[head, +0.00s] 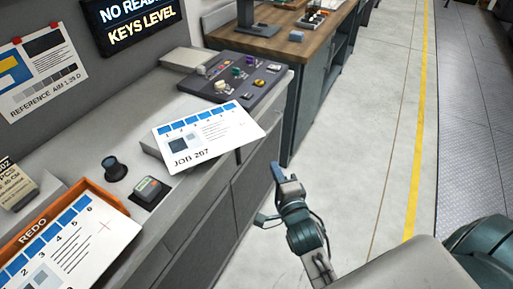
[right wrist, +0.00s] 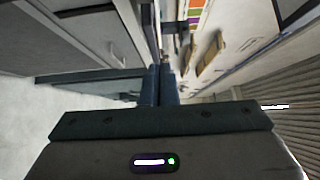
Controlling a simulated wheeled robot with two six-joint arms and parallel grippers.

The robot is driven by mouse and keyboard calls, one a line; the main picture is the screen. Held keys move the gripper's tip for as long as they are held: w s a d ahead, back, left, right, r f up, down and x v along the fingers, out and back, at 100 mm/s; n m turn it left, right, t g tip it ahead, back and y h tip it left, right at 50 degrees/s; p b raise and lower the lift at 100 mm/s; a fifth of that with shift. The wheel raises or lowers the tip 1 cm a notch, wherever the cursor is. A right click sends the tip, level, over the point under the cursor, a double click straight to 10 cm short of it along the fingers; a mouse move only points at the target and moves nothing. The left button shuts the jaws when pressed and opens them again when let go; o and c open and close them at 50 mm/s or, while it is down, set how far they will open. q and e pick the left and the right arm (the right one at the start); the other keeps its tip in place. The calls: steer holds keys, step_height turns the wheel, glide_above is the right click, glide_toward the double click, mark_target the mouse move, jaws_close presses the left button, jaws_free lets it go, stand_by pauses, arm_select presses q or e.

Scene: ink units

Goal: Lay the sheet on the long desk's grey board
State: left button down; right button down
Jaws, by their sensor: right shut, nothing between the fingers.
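A white sheet marked JOB 267 (head: 208,135), with a row of blue squares, lies near the front edge of the grey counter. Its left part is over a flat grey board (head: 150,145), and its right corner reaches past the counter's edge. A similar sheet (head: 75,245) lies in the orange REDO tray (head: 32,235) at lower left. My right gripper (head: 277,172) is in front of the counter, to the right of and below the JOB 267 sheet, apart from it. Its blue fingers (right wrist: 158,85) are together and empty in the right wrist view. My left gripper is not in view.
A dark panel with coloured knobs (head: 233,78) sits behind the JOB 267 sheet. A dark round knob (head: 113,168) and a small device with a green top (head: 148,190) stand on the counter. A wood-topped desk (head: 285,45) stands beyond. The floor (head: 365,130) at right is clear.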

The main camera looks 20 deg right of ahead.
steer(key=w+a+p, duration=0.2)
steer(key=w+p, duration=0.2)
steer(key=w, duration=0.5)
steer(key=shift+w, duration=0.3)
